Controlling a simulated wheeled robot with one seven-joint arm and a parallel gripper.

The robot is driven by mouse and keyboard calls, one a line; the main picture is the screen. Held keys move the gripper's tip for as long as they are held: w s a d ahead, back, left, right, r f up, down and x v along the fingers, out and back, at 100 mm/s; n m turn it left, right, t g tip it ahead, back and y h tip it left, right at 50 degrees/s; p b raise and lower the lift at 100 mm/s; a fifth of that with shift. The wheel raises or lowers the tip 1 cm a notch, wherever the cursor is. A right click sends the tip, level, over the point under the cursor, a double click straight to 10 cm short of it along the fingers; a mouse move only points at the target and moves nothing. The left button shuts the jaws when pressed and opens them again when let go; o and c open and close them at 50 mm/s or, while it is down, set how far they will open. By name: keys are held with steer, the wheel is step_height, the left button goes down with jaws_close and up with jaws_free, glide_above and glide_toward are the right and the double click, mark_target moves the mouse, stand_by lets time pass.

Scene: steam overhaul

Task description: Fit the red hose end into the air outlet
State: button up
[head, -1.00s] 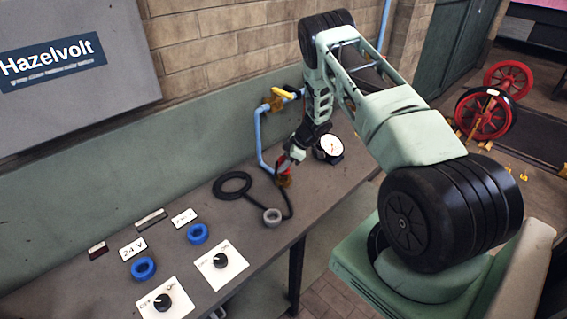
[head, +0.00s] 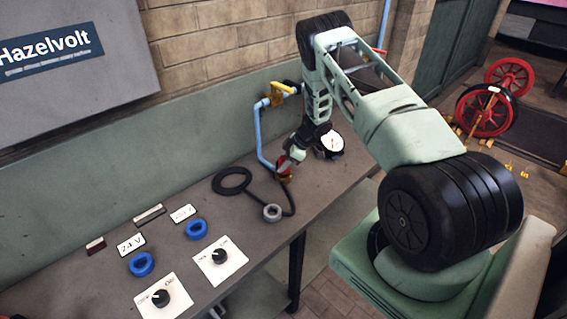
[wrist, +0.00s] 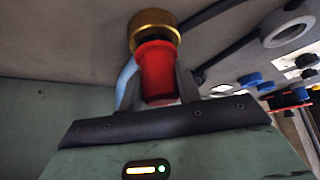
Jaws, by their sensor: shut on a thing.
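The red hose end (wrist: 158,72) is between my gripper's fingers (wrist: 158,92) in the wrist view, and my gripper is shut on it. A brass collar, seemingly the air outlet (wrist: 154,28), is directly in line beyond it. A dark band shows between red and brass. I cannot tell whether the end is seated inside or only meets it. In the head view the red hose end (head: 284,170) is small below my gripper (head: 288,164), at the foot of the light-blue pipe (head: 260,140). The outlet is mostly hidden there.
A black hose coil (head: 232,180) and a grey ring (head: 272,212) lie on the bench (head: 110,215) left of my gripper. A round white gauge (head: 331,143) stands close on the right. A yellow-handled valve (head: 282,88) is on the wall pipe. Blue rings (head: 197,229) and knob plates sit nearer.

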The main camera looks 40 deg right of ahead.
steer(key=shift+f+b, duration=0.3)
steer(key=shift+f, duration=0.25)
steer(key=o, duration=1.2)
steer(key=shift+c, duration=0.2)
steer(key=shift+r, duration=0.1)
steer(key=b+v, duration=0.5)
steer(key=v, duration=1.2)
steer(key=shift+d+r, duration=0.1)
